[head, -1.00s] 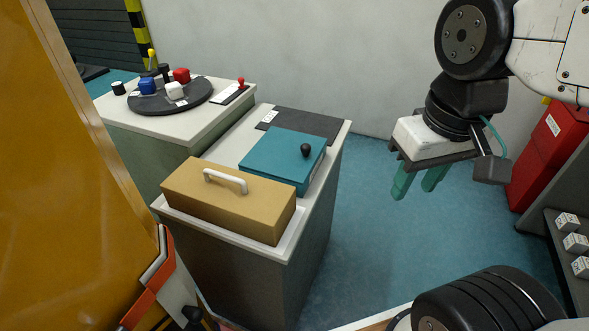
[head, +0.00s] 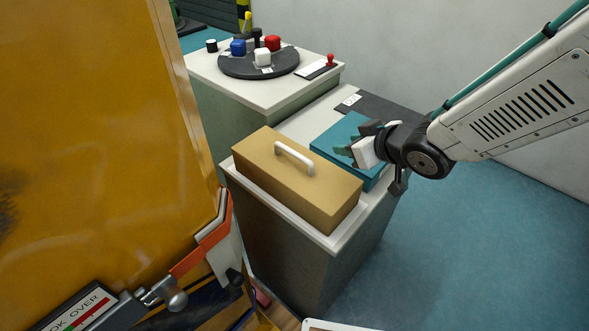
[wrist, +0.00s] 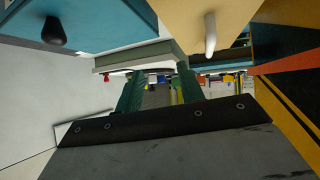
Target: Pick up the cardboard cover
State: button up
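The cardboard cover (head: 300,185) is a tan box with a white handle (head: 294,157) on top. It sits in a white-rimmed tray on the near end of the cabinet. In the wrist view the cover (wrist: 240,14) and its handle (wrist: 210,35) are at the upper right. My gripper (head: 346,143) is just right of the cover, in front of the teal box, and points left. Its two green fingers stand apart with nothing between them in the wrist view (wrist: 160,80). It does not touch the handle.
A teal box (head: 340,130) stands behind the cover, partly hidden by my gripper; its black knob (wrist: 54,32) shows in the wrist view. A second cabinet behind holds a dark disc (head: 235,68) with coloured blocks. A yellow panel (head: 90,130) with an orange-edged bracket stands close on the left.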

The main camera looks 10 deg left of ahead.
aim_at(293, 151)
jog(key=s+a+y, duration=0.1)
jog(key=a, duration=0.1)
jog(key=s+a+f+n+g+y, duration=0.1)
jog(key=a, duration=0.1)
jog(key=s+a+f+n+y, duration=0.1)
jog(key=a, duration=0.1)
jog(key=shift+a+f+g, duration=0.25)
jog(key=shift+a+g, duration=0.05)
jog(key=shift+a, duration=0.05)
jog(key=shift+w+a+f, duration=0.25)
jog(key=shift+a+f, duration=0.1)
jog(key=shift+a, duration=0.05)
jog(key=x, duration=0.4)
jog(key=r+x, duration=0.1)
jog(key=x, duration=0.1)
jog(key=shift+w+a, duration=0.3)
jog(key=shift+a, duration=0.2)
grip_shut()
